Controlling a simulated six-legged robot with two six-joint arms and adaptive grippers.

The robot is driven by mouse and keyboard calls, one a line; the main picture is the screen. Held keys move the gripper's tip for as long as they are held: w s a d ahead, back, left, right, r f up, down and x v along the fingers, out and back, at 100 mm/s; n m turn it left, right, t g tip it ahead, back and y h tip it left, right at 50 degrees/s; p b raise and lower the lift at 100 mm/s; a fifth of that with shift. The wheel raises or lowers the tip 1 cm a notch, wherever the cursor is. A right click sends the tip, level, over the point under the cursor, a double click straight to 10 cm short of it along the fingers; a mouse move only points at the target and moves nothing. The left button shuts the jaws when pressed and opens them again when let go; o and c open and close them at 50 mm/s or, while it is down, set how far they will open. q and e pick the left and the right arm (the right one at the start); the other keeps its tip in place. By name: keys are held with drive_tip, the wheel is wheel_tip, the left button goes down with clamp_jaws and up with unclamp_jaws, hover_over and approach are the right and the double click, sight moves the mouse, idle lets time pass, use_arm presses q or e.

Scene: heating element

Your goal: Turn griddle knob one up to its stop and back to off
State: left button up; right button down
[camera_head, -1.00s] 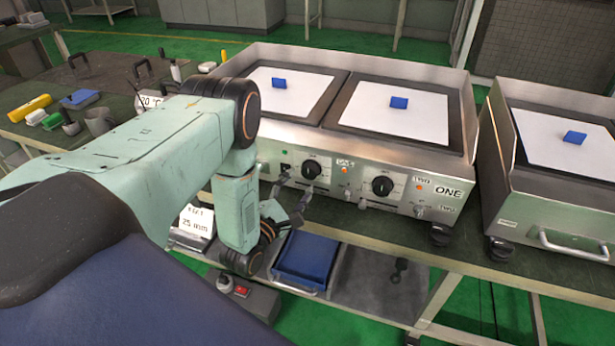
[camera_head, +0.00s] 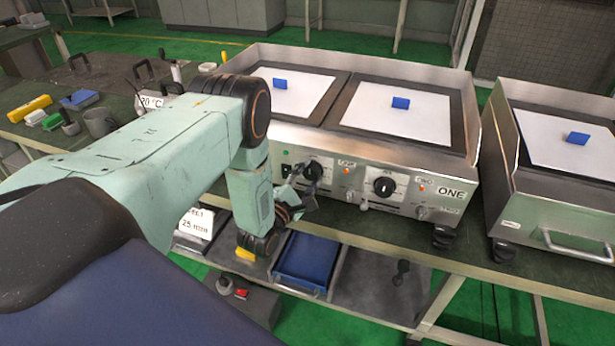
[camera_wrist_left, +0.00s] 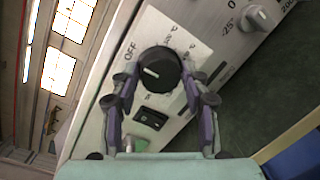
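The left black knob (camera_head: 313,170) sits on the front panel of the griddle marked ONE (camera_head: 450,193). In the left wrist view the knob (camera_wrist_left: 158,73) has a short white mark pointing left; the OFF label (camera_wrist_left: 130,50) is at its upper left. My left gripper (camera_head: 306,183) is at this knob, partly covering it in the head view. In the wrist view the left gripper (camera_wrist_left: 162,85) is open, with one finger on each side of the knob and visible gaps; I see no clear contact. My right gripper is not in view.
A rocker switch (camera_wrist_left: 151,118) and green lamp (camera_wrist_left: 128,145) lie close to the fingers. A blue tray (camera_head: 306,258) is on the shelf below. Another griddle (camera_head: 550,205) stands at right.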

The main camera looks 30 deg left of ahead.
use_arm(q)
drive_tip(key=c, duration=0.7)
drive_tip(key=shift+o, duration=0.2)
